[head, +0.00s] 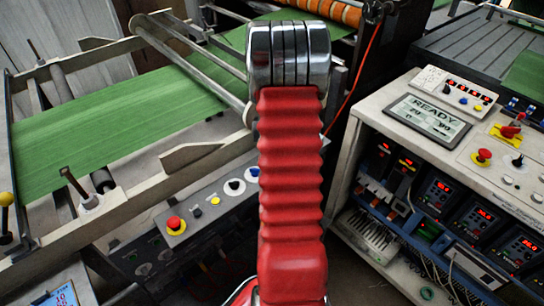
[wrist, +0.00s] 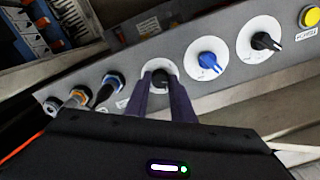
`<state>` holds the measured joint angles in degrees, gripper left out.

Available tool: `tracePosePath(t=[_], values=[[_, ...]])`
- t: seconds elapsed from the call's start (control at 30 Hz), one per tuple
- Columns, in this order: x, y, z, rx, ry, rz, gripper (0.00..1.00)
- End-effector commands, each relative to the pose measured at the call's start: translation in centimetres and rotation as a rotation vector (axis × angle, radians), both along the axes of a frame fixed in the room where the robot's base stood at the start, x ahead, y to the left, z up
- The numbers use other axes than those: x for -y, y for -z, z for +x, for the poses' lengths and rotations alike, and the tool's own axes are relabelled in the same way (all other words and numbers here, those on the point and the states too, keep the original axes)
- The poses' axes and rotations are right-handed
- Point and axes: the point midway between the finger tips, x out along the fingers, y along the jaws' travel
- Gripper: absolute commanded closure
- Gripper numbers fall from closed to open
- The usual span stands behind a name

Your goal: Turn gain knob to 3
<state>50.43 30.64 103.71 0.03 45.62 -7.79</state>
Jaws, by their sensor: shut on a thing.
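In the wrist view, my gripper (wrist: 162,84) has its two dark fingers closed around a small dark knob (wrist: 160,72) on a white round dial. The knob is mostly hidden between the fingertips, so its pointer and the dial marks cannot be read. No label naming it the gain knob is legible. To its right on the same grey panel are a blue knob (wrist: 208,61) and a black knob (wrist: 265,42), each on a white dial. In the head view my red-sleeved arm fills the middle, and the gripper is out of sight.
A yellow button (wrist: 311,17) is at the far right. In the head view, a panel with a red button (head: 175,223) is left of my arm, and a console with a READY display (head: 428,115) is right.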

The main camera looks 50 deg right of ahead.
Motion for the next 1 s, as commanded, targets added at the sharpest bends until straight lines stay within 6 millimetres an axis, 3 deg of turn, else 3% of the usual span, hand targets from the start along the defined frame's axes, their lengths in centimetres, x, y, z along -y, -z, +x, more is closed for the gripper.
tracePosePath(t=[0.57, 1.0], values=[[-0.19, -0.02, 0.22, 0.001, 0.087, 0.003, 1.0], [-0.14, -0.01, 0.24, 0.001, 0.421, 0.002, 1.0]])
